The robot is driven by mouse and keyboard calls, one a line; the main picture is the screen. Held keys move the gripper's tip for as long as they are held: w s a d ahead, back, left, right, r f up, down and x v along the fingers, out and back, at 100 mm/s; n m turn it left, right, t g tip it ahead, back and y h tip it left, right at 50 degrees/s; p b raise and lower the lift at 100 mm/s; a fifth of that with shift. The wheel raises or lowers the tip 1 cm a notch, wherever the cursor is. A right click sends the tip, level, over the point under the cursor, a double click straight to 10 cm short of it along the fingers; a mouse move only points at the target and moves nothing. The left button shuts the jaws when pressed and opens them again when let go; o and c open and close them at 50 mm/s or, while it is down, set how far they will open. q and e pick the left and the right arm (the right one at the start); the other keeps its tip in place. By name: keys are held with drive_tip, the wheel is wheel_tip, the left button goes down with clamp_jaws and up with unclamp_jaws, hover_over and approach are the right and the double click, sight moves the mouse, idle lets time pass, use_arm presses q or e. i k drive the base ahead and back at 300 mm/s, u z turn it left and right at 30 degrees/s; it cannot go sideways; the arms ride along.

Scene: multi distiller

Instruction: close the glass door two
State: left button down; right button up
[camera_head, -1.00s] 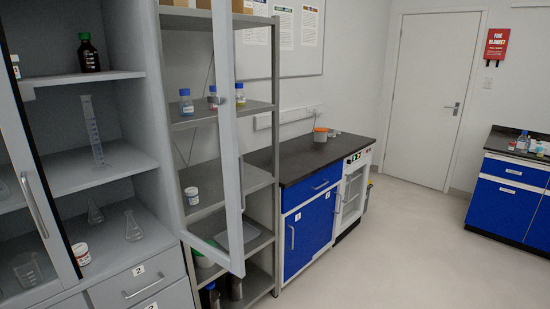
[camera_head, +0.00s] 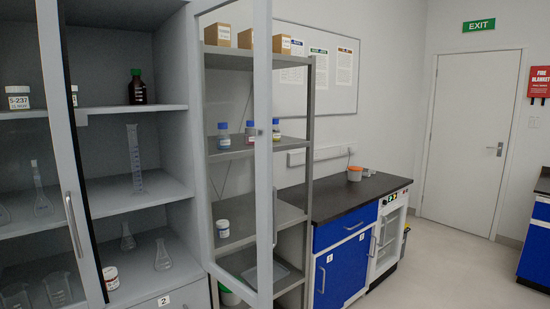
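A tall grey cabinet with shelves (camera_head: 130,109) fills the left side. One glass door (camera_head: 57,150) covers its left half and has a long vertical handle (camera_head: 73,224). A second glass door (camera_head: 263,150) stands swung open to the right of the open compartment, with a vertical handle (camera_head: 275,216) near its free edge. I cannot read a number on either door. Neither of my grippers is in view.
A brown bottle (camera_head: 137,87), a measuring cylinder (camera_head: 135,157) and flasks (camera_head: 164,255) stand inside the cabinet. A metal rack (camera_head: 309,150) stands behind the open door. A blue bench (camera_head: 340,264) is farther right; open floor (camera_head: 440,270) lies beyond it.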

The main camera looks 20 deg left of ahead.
sight(229, 42)
drive_tip(key=z, duration=0.4)
drive_tip(key=i, duration=2.55)
drive_tip(key=u, duration=3.35)
drive_tip(key=i, duration=0.5)
drive_tip(key=z, duration=0.05)
